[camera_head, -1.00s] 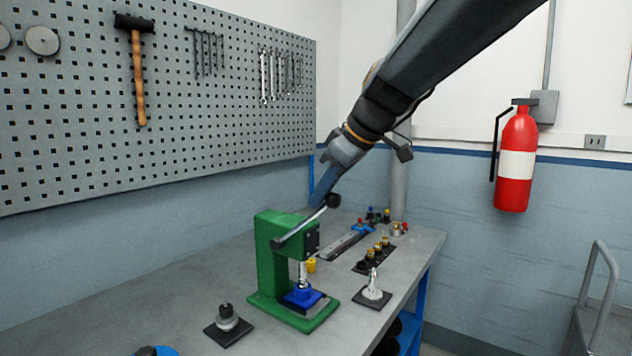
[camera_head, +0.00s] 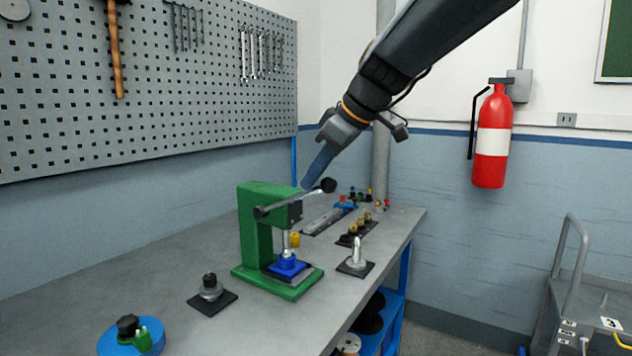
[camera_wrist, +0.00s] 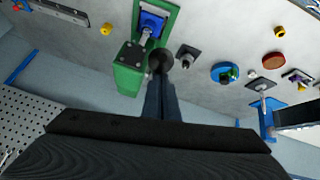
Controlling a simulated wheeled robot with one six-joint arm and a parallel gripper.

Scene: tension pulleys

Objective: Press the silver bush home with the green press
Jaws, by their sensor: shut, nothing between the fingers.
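The green press (camera_head: 252,232) stands on the bench, and it also shows in the wrist view (camera_wrist: 128,75). Its lever (camera_head: 285,203) slopes slightly up to a black knob (camera_head: 327,186). My gripper (camera_head: 309,184) is shut and empty, with its fingertips at the knob; in the wrist view the fingers (camera_wrist: 160,82) end right at the knob (camera_wrist: 160,61). They look touching, but the exact contact is hidden. The silver ram (camera_head: 286,239) points down over a blue holder (camera_head: 287,266). A silver piece, seemingly the bush (camera_head: 287,256), sits there under the ram; any gap is too small to tell.
A silver part on a dark plate (camera_head: 356,257) stands right of the press, and another plate with a dark-topped part (camera_head: 210,290) stands left. A yellow piece (camera_head: 295,240) is behind the press. A blue round stand (camera_head: 117,345) is at the near edge. Bare bench lies between.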

